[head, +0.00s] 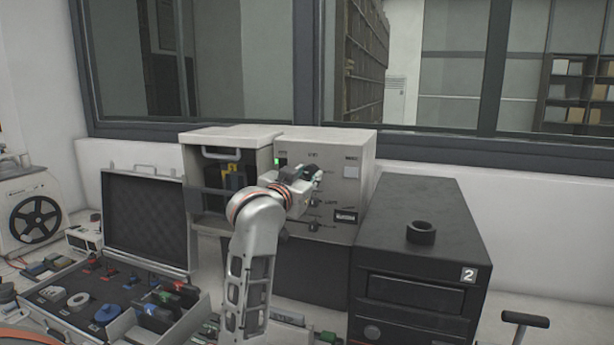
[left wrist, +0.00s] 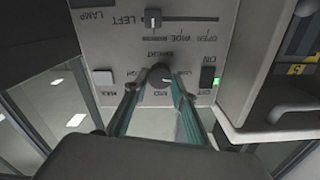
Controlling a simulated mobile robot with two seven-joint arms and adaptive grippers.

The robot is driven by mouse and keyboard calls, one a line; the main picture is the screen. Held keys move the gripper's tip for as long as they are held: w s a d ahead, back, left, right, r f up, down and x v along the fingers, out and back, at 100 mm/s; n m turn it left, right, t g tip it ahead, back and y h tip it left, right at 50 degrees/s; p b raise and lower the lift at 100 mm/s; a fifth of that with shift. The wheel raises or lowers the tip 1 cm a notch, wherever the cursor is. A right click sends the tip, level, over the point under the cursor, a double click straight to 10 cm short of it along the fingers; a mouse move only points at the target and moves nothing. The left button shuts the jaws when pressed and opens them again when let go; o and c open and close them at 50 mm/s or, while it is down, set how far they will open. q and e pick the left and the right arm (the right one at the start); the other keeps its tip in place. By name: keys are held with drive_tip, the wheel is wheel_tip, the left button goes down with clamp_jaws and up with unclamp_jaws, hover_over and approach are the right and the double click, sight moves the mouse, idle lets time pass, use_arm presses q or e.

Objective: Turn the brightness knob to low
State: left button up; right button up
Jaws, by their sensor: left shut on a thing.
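The press's beige control panel (head: 345,158) stands at the middle in the head view. My left gripper (head: 318,177) is at its front, with the arm coming up from below. In the left wrist view the panel appears upside down. A dark round brightness knob (left wrist: 159,76) sits between the two fingertips of my left gripper (left wrist: 160,80), which are shut on it. Printed marks surround the knob, partly covered by the fingers; its exact setting cannot be read. In the head view the gripper hides the knob. My right gripper is not in view.
A slider knob (left wrist: 153,18) and a green-lit ON switch (left wrist: 216,82) are near the fingers. A black box (head: 425,240) stands right of the press; an open case (head: 150,225) lies left.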

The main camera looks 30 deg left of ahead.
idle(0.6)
use_arm(q)
drive_tip(key=o, duration=1.1)
drive_tip(key=shift+s, duration=0.15)
drive_tip(key=v, duration=1.1)
drive_tip(key=shift+s, duration=0.35)
drive_tip(key=shift+d+f, duration=0.1)
drive_tip(key=shift+f, duration=0.05)
